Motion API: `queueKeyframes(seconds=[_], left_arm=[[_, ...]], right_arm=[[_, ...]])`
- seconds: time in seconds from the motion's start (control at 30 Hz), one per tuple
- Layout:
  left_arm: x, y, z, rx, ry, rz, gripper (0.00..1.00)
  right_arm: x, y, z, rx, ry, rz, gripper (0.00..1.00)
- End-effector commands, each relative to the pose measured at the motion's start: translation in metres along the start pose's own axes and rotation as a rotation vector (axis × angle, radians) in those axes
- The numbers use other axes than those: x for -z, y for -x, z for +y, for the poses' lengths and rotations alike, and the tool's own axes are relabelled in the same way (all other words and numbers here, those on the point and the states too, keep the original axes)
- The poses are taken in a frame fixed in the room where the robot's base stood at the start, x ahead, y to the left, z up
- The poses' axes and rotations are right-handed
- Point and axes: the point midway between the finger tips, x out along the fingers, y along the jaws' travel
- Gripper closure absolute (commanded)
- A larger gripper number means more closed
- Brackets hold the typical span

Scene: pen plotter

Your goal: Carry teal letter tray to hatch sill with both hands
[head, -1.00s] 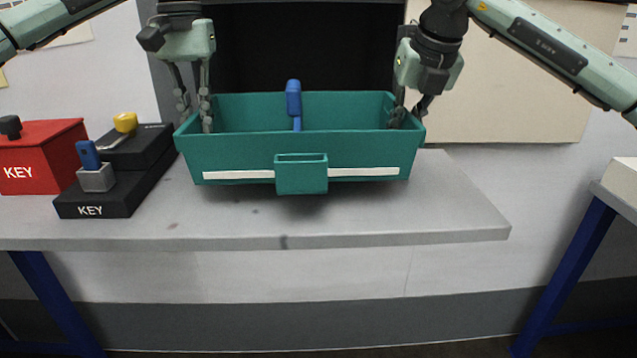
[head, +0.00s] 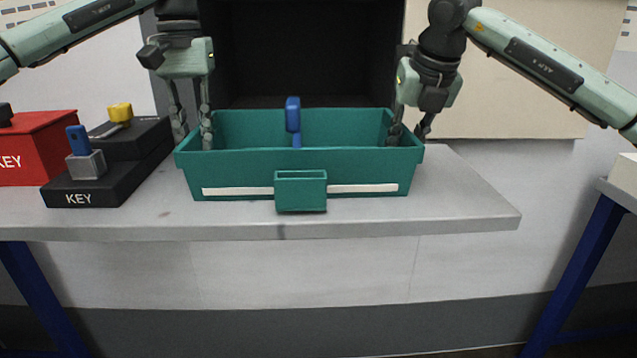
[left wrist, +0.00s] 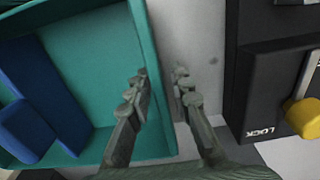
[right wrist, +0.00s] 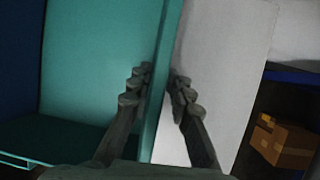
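The teal letter tray (head: 240,175) sits level on the grey hatch sill (head: 460,205), in front of the dark hatch opening. It has a white stripe and a small teal pocket on its front. My left gripper (head: 192,135) is at the tray's left end, its fingers apart on either side of the wall. The left wrist view shows a gap between the tray wall (left wrist: 152,85) and the outer finger. My right gripper (head: 410,132) straddles the right end wall (right wrist: 162,80), which lies between its parted fingers. A blue-handled item (head: 293,115) stands in or behind the tray.
Left of the tray on the same surface are a black stepped KEY block (head: 95,192) with blue and yellow handled pieces and a red KEY box (head: 45,150). The sill is clear right of the tray. A blue-legged table (head: 590,250) stands far right.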

Motion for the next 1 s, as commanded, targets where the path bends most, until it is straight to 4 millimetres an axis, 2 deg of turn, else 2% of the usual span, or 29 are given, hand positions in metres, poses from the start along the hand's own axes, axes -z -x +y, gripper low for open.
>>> queueKeyframes(seconds=[0.03, 0.1, 0.47, 0.57, 0.9, 1.0], left_arm=[[0.000, 0.001, -0.001, 0.001, 0.002, -0.002, 0.73], [0.000, 0.001, 0.000, 0.000, 0.000, -0.002, 0.67], [0.000, 0.005, 0.003, -0.004, -0.004, 0.000, 0.67], [0.001, 0.018, 0.003, -0.005, -0.004, 0.003, 0.67], [0.000, 0.091, 0.002, 0.000, 0.001, 0.004, 0.67], [0.000, 0.104, 0.002, 0.000, -0.001, 0.000, 0.67]], right_arm=[[-0.001, 0.001, -0.001, 0.002, -0.003, 0.000, 0.75], [-0.001, 0.001, 0.000, -0.001, -0.001, 0.000, 0.68], [-0.001, 0.002, 0.003, -0.007, 0.002, -0.001, 0.68], [-0.001, 0.002, 0.003, -0.007, 0.002, -0.002, 0.68], [-0.001, 0.002, 0.004, -0.008, 0.003, -0.002, 0.68], [-0.001, 0.002, 0.004, -0.009, 0.003, -0.002, 0.68]])
